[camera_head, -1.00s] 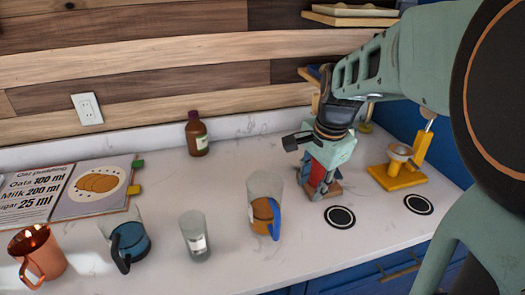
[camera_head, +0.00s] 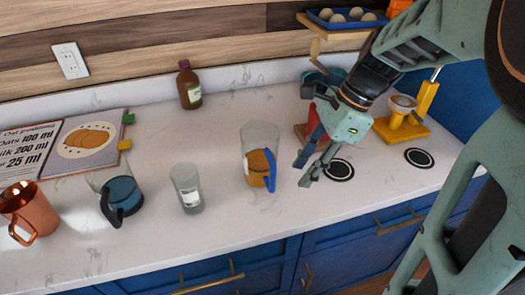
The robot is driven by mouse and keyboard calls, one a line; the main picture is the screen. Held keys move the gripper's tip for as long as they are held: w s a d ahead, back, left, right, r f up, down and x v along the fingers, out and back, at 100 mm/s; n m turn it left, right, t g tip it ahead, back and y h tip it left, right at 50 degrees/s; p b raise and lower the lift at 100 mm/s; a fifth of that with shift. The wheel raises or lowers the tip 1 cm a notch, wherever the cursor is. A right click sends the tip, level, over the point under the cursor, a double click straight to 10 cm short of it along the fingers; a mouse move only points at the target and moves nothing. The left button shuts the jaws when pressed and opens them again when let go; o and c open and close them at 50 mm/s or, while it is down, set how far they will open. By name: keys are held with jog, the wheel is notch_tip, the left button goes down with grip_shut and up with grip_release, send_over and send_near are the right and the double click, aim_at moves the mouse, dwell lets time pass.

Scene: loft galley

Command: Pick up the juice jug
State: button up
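The juice jug (camera_head: 262,138) is a clear jug with orange juice in its lower part and a blue handle at its front right. It stands upright on the white counter. My gripper (camera_head: 304,172) is just right of the jug, pointing down and left, with its fingers apart and nothing seen between them. A gap of counter shows between the fingers and the handle.
A glass with a white label (camera_head: 187,190), a blue-filled jug (camera_head: 122,195) and a copper mug (camera_head: 30,212) stand to the left. A brown bottle (camera_head: 189,85) stands behind. A yellow stand (camera_head: 402,128) and a black round pad (camera_head: 419,158) are at right.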

aim_at(272, 190)
jog(key=a, duration=0.6)
jog(key=shift+s+a, duration=0.25)
jog(key=shift+s, duration=0.15)
jog(key=shift+x, duration=1.5)
jog(key=shift+w+d, duration=0.1)
jog(key=shift+d, duration=0.1)
jog(key=shift+c, duration=0.5)
grip_shut()
